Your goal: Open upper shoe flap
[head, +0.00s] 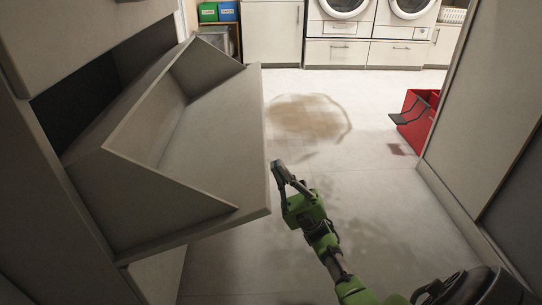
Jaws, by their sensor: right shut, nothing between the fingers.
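The upper shoe flap (215,145) is at the left of the head view, part of a grey cabinet (45,150). It is tilted out and stands open, with its inner compartment showing from above. My right gripper (279,168) is shut and empty, close to the outer edge of the flap's front panel. I cannot tell whether its fingertips touch that edge. My left gripper is not in view.
A red crate-like object (415,120) stands on the floor at the right. Washing machines (342,8) and white cupboards (273,35) line the back wall. A grey panel (490,130) bounds the right side. The tiled floor between is mostly clear.

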